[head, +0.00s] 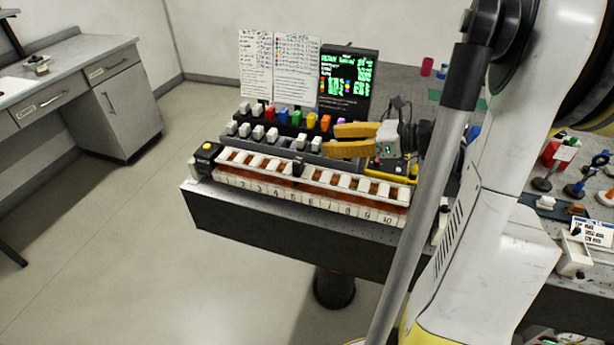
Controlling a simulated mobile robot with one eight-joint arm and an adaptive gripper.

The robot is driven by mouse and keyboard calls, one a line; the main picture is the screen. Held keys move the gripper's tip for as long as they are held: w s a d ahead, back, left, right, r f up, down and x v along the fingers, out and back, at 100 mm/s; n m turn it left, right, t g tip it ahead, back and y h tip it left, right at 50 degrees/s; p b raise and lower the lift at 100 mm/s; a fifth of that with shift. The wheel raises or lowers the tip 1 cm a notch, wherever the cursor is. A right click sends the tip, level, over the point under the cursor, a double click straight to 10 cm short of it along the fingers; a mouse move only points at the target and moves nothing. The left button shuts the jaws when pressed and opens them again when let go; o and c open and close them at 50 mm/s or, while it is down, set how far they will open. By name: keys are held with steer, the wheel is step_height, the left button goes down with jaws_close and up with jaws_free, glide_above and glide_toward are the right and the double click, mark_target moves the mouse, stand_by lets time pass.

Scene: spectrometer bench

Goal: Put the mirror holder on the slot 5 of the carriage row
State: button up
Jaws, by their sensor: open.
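The carriage row (262,190) is a long rail with white carriages and numbers 1 to 10 along its front, near the bench's front edge. A small dark upright piece (298,169) stands on the row near number 5. It may be the mirror holder, but it is too small to tell, as is its exact seating. My gripper (328,140) has its two yellow fingers apart and pointing left, with nothing visible between them. It is behind and above the right half of the row, to the right of the dark piece. No other mirror holder can be made out.
Several coloured and white blocks (270,115) stand in racks behind the row. A screen (347,82) and paper sheets (275,65) stand at the back. A box with a yellow button (207,150) is at the row's left end. Mounted parts (573,180) crowd the bench at right.

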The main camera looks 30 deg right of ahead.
steer(key=w+a+r+m+t+h, duration=0.2)
steer(key=w+r+m+t+h, duration=0.25)
steer(key=r+m, duration=0.6)
steer(key=w+a+r+m+t+h, duration=0.1)
steer(key=w+r+m+t+h, duration=0.35)
steer(key=r+m, duration=0.55)
steer(key=s+a+f+m+g+y, duration=0.1)
steer(key=s+a+f+m+g, duration=1.3)
steer(key=s+a+f+m, duration=0.5)
step_height(320, 180, down, 3)
steer(key=s+m, duration=0.1)
steer(key=m, duration=0.2)
steer(key=shift+s+f, duration=0.15)
steer(key=shift+s, duration=0.2)
